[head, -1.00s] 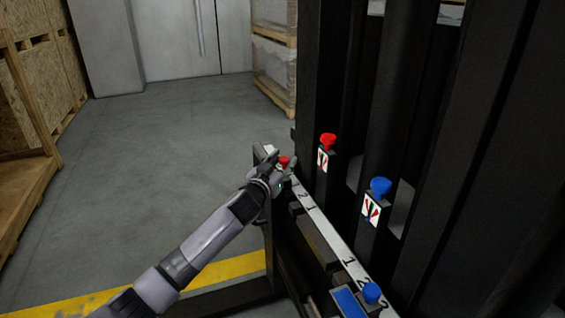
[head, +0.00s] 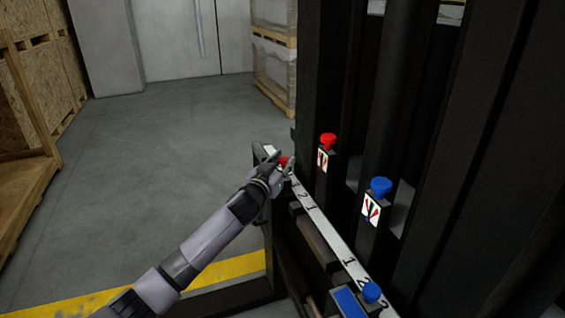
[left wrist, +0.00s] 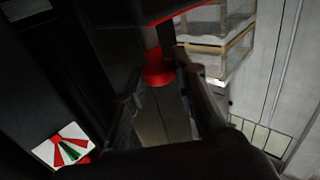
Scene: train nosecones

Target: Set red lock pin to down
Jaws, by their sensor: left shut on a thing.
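A red knob (head: 283,160) sits at the far end of the numbered rail (head: 325,230). My left gripper (head: 284,167) is at this knob and shut on it; the fingers hide part of it. In the left wrist view, a red round piece (left wrist: 158,75) shows between the fingers (left wrist: 165,95). A second red knob (head: 328,140) stands on a black post just right of the gripper, above a small white label (head: 323,160) with coloured marks. My right gripper is not in view.
A blue knob (head: 381,187) with a similar label (head: 371,209) stands on a nearer post. Another blue knob (head: 371,292) is at the rail's near end. Tall black beams (head: 450,150) block the right. Open grey floor (head: 170,170) lies to the left.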

